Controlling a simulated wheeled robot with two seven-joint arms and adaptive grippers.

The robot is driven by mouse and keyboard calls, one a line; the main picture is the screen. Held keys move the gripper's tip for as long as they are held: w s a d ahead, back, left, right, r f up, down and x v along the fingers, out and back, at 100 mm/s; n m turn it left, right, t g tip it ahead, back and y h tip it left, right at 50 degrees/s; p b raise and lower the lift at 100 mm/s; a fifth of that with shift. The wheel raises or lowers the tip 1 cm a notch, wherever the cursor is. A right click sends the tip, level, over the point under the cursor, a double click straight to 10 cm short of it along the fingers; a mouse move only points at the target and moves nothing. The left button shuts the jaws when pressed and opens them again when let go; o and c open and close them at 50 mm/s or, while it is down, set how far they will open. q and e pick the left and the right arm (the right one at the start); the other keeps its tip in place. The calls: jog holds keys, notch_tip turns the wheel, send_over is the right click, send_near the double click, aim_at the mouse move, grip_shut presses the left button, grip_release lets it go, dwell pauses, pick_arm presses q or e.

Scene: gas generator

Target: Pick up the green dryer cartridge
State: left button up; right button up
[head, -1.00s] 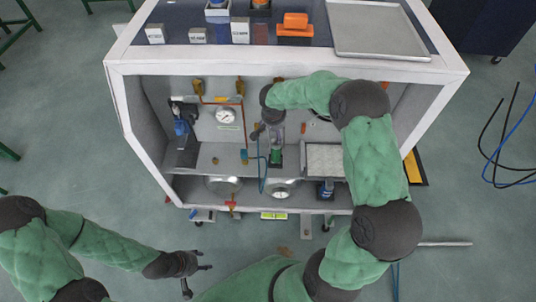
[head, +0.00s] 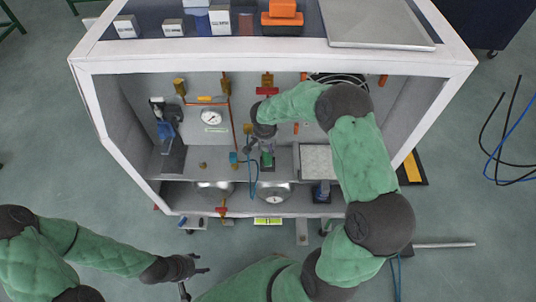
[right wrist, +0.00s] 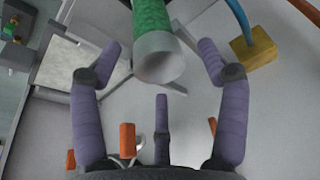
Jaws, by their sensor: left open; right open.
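The green dryer cartridge (head: 267,159) stands inside the open cabinet, partly hidden by my right gripper. In the right wrist view its green body (right wrist: 152,16) comes in from the top, and its pale grey end (right wrist: 159,57) points at the palm. My right gripper (head: 265,143) is just above the cartridge in the head view. In the right wrist view the open right gripper (right wrist: 160,48) has fingers on both sides of the cartridge's end, with gaps visible. My left gripper (head: 197,271) is open and empty, in front of the cabinet at the lower left.
A white-framed cabinet (head: 89,105) surrounds the work area. A gauge (head: 211,117), orange pipes and a blue hose (head: 252,178) are left of the cartridge. A light square plate (head: 315,160) is to its right. A tray (head: 378,22) lies on top.

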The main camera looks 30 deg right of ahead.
jog(key=shift+r, duration=0.15)
jog(key=shift+c, duration=0.8)
grip_shut()
jog(key=shift+r, duration=0.1)
